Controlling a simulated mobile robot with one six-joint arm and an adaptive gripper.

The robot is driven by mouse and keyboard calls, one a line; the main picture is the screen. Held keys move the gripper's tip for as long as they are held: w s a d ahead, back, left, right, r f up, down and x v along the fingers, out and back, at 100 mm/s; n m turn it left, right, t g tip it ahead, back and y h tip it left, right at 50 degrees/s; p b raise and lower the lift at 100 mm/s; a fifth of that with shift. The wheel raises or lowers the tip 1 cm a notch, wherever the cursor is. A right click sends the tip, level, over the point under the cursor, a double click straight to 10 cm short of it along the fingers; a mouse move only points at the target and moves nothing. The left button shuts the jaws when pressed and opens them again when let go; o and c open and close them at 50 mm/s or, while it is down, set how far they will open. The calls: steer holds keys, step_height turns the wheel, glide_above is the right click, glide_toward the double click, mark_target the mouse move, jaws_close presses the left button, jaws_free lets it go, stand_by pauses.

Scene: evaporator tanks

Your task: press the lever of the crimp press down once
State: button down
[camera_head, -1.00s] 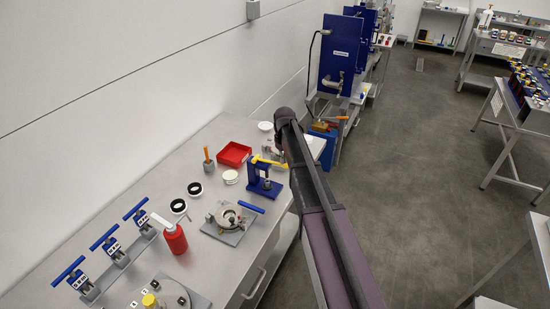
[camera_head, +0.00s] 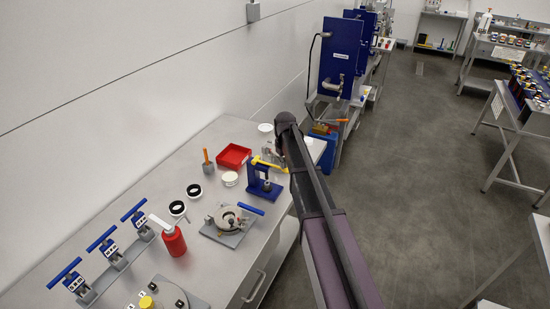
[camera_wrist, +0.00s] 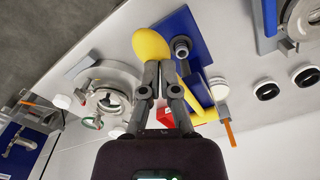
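The crimp press (camera_head: 264,186) is a blue stand on the steel bench, with a yellow lever (camera_head: 268,163) at its top. In the wrist view its blue base (camera_wrist: 182,30) lies beyond my fingers, and the yellow lever shows a rounded yellow knob (camera_wrist: 151,43) just ahead of the fingertips. My gripper (camera_wrist: 159,72) has its two dark fingers drawn together with nothing seen between them. The tips overlap the knob's lower edge in the picture; I cannot tell whether they touch it. In the head view my arm hides the gripper.
A red tray (camera_head: 233,156), a round clamp fixture (camera_head: 229,219) with a blue handle, and a red bottle (camera_head: 173,241) stand on the bench near the press. Blue toggle clamps (camera_head: 103,242) line the near left. A blue machine (camera_head: 340,60) stands beyond the bench.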

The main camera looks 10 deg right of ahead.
step_height(320, 180, up, 12)
steer(key=p, duration=1.1)
steer(key=shift+f, duration=0.25)
stand_by(0.5)
stand_by(0.5)
steer(key=s+f+m+b, duration=0.1)
steer(key=s+f+b, duration=0.4)
steer(key=s, duration=0.4)
steer(key=s+f+m+b, duration=0.2)
steer(key=s+f+b, duration=0.4)
steer(key=s, duration=0.4)
steer(key=s+f+m+b, duration=0.1)
steer(key=s+f+b, duration=0.4)
steer(key=s, duration=0.4)
steer(key=shift+s+a+f+m+b, duration=0.3)
steer(key=shift+a+f+m, duration=0.1)
steer(key=shift+f, duration=0.05)
